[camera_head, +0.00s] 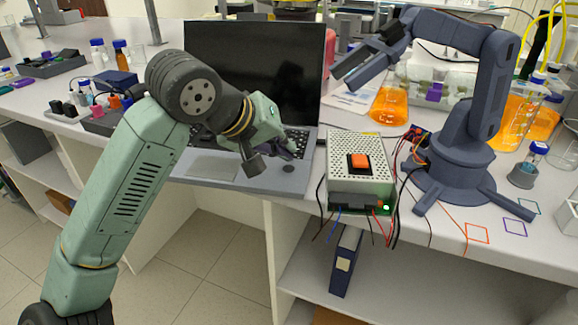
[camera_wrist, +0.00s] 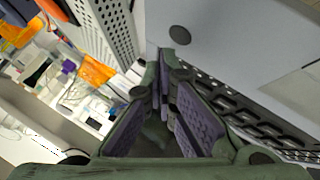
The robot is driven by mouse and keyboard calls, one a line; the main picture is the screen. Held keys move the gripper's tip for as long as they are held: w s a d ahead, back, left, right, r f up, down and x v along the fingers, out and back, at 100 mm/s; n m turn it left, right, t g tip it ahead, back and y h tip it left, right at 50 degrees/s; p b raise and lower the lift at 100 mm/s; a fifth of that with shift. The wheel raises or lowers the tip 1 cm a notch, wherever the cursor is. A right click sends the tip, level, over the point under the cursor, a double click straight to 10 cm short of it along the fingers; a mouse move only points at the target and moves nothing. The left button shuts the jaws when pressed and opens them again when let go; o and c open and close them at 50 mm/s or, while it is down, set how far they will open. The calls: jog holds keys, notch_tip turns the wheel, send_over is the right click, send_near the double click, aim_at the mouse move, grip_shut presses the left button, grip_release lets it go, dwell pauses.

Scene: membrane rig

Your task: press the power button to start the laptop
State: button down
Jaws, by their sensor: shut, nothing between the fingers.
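The laptop (camera_head: 255,187) stands open on the bench, its screen (camera_head: 255,65) black. A dark round button (camera_head: 288,169) lies on the right of its palm rest. The button also shows in the wrist view (camera_wrist: 180,35), just beyond my fingertips. My gripper (camera_head: 295,151) is shut and empty. In the wrist view my gripper (camera_wrist: 165,60) points toward the button, with its tips apart from it in the picture. How high the tips are above the laptop I cannot tell. My arm hides part of the keyboard and screen.
A perforated metal box (camera_head: 375,184) with an orange switch (camera_head: 359,161) and loose wires stands close to the laptop's right side. A blue-grey desktop robot arm (camera_head: 462,165) stands further right. Flasks of orange liquid (camera_head: 389,105) stand behind. The bench's front edge is near the laptop.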

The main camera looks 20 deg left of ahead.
aim_at(285, 167)
jog(key=shift+f+b, duration=0.2)
jog(key=shift+b, duration=0.1)
jog(key=shift+f+b, duration=0.3)
jog(key=shift+b, duration=0.3)
jog(key=shift+f+b, duration=0.3)
jog(key=shift+b, duration=0.3)
dwell(0.6)
jog(key=shift+r, duration=0.85)
jog(key=shift+r, duration=0.1)
jog(key=shift+r+p, duration=1.8)
jog(key=shift+r, duration=1.05)
